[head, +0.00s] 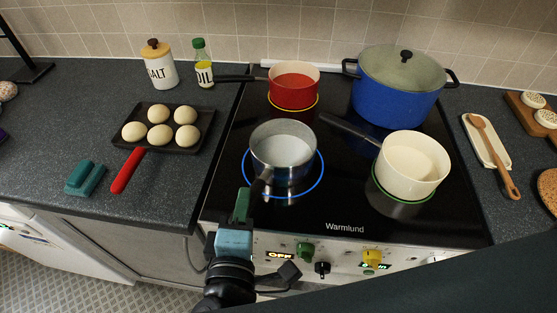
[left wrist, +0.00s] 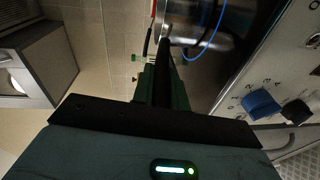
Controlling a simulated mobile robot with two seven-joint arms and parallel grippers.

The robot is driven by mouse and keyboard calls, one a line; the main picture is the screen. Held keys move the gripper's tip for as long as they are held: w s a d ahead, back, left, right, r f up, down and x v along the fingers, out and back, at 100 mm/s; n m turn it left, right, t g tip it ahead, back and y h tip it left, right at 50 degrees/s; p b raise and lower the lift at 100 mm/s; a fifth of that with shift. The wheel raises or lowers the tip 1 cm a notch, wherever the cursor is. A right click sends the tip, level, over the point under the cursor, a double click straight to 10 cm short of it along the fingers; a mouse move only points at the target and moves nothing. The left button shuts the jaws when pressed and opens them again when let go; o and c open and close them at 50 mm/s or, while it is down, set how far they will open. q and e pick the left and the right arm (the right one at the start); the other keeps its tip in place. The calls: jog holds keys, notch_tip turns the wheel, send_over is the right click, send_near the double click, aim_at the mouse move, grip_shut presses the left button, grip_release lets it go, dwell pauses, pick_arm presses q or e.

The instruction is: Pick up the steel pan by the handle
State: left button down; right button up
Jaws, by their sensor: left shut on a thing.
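The steel pan (head: 283,148) is at the front left burner with the blue ring (head: 322,172) on the black hob. Its dark handle (head: 263,182) points toward the front edge. My left gripper (head: 244,204) is shut on this handle near its end. In the left wrist view the gripper fingers (left wrist: 162,85) close around the handle (left wrist: 163,52), and the pan's steel side (left wrist: 196,22) shows beyond. I cannot tell whether the pan's base touches the glass. My right gripper is out of view.
A red pan (head: 294,90), a blue lidded pot (head: 396,95) and a cream pan (head: 411,168) stand on the other burners. Knobs (head: 305,250) line the front.

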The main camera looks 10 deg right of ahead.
pick_arm(q)
jog(key=shift+r, duration=0.1)
dwell(0.3)
jog(key=shift+r, duration=0.25)
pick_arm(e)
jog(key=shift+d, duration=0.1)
